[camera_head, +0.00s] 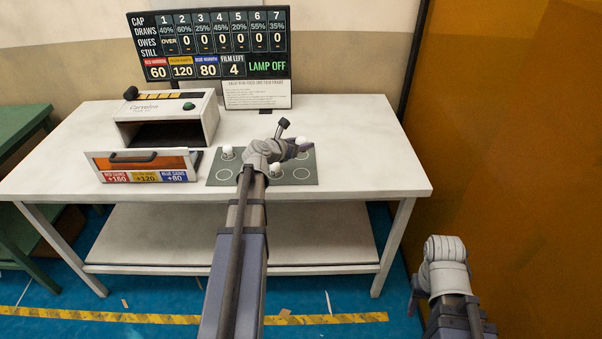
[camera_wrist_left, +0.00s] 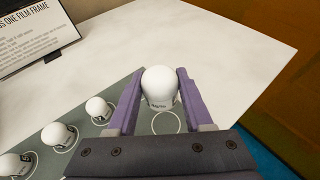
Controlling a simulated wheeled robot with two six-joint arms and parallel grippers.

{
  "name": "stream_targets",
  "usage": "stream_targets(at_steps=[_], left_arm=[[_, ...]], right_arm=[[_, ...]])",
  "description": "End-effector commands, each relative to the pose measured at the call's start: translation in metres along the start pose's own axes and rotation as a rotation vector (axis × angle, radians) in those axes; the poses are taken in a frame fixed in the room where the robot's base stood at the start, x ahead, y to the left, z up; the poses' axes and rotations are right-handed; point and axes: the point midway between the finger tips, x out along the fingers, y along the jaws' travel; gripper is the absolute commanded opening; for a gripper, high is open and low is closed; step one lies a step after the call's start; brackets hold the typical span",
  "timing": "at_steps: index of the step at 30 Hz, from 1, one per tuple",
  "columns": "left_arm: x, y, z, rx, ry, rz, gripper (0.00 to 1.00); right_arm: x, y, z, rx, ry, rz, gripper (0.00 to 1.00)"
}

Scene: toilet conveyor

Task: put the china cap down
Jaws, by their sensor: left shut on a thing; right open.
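My left gripper (camera_head: 299,146) is shut on a white rounded china cap (camera_wrist_left: 160,84), held between its two purple fingers. The cap is upright, with small dark print low on its side. In the left wrist view it appears just beyond an empty printed ring (camera_wrist_left: 166,123) on the grey-green mat (camera_head: 222,178). I cannot tell whether its base touches the mat. Several similar white caps, one of them near the held cap (camera_wrist_left: 98,107), stand in a row on the mat. My right gripper (camera_head: 416,297) is low at the right, away from the table and empty.
A toaster-like machine (camera_head: 165,118) stands on the white table (camera_head: 370,165), with an orange-fronted drawer (camera_head: 145,165) before it. A scoreboard (camera_head: 210,45) reading "LAMP OFF" and a notice stand at the back. The table's right side is clear. A brown wall (camera_head: 520,130) is on the right.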

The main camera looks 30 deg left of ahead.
Motion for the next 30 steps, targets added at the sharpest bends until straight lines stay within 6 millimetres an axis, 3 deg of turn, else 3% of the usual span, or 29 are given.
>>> stream_targets(at_steps=[12, 22, 30], left_arm=[[0.023, -0.001, -0.054, 0.000, 0.000, -0.001, 0.00], [0.025, -0.001, -0.061, 0.000, 0.000, -0.001, 0.00], [0.037, -0.001, -0.090, 0.000, 0.000, -0.001, 0.00]], right_arm=[[0.058, -0.006, -0.003, 0.000, 0.000, 0.000, 0.50], [0.065, -0.006, -0.004, -0.001, 0.000, 0.000, 0.50], [0.097, -0.009, -0.006, -0.001, 0.000, 0.000, 0.50]])
